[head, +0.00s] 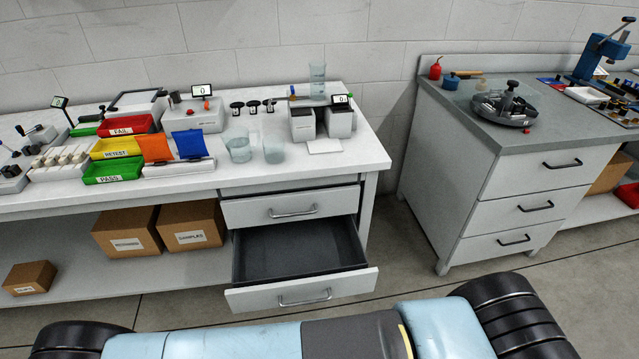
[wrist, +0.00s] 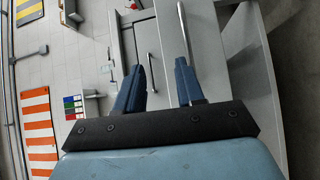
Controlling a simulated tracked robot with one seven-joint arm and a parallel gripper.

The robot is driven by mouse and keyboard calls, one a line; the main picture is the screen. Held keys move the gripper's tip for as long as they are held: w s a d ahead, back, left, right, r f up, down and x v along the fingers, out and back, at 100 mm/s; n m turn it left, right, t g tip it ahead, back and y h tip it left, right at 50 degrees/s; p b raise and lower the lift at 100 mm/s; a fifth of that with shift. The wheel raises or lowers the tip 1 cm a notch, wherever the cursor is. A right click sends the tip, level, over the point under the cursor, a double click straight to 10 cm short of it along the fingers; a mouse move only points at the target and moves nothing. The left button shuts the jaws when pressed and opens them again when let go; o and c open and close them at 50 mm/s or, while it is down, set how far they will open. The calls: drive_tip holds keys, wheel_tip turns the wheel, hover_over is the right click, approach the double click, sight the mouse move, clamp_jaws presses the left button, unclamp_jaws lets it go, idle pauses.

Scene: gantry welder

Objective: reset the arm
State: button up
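In the wrist view my gripper (wrist: 161,66) shows two blue fingers standing apart with a clear gap between them. Nothing is held in the gap. Grey drawer fronts with a long handle (wrist: 184,40) and a shorter handle (wrist: 153,72) lie beyond the fingers, and the view is turned sideways. I cannot tell how far the fingers are from them. My arm and gripper do not show in the head view.
The white bench (head: 368,166) carries bins, beakers and scales. Its lower drawer (head: 300,290) is pulled out and looks empty. Boxes (head: 192,226) sit on the shelf below. A grey cabinet (head: 470,130) stands at the right, with bare floor between.

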drive_tip(key=w+d+r+m+g, duration=0.2)
drive_tip(key=w+r+g, duration=0.3)
drive_tip(key=r, duration=0.4)
drive_tip(key=w+d+r+m+g+h, duration=0.1)
drive_tip(key=w+r+m+g, duration=0.25)
drive_tip(key=r, duration=0.55)
drive_tip(key=w+d+r+m+g, duration=0.2)
drive_tip(key=w+r+g, duration=0.35)
drive_tip(key=r, duration=0.25)
drive_tip(key=w+d+r+m+g+y, duration=0.2)
drive_tip(key=d+r+y, duration=0.6)
drive_tip(key=d+r, duration=1.25)
drive_tip(key=s+d+r+m+t+y, duration=0.1)
drive_tip(key=s+d+r+t+y, duration=0.1)
drive_tip(key=s+d+r+t, duration=0.3)
drive_tip(key=s+d+r, duration=0.3)
drive_tip(key=s+r, duration=0.1)
drive_tip(key=r, duration=0.2)
drive_tip(key=shift+s+r+m+t, duration=0.15)
drive_tip(key=shift+s+m+t, duration=0.15)
drive_tip(key=shift+m+t, duration=0.1)
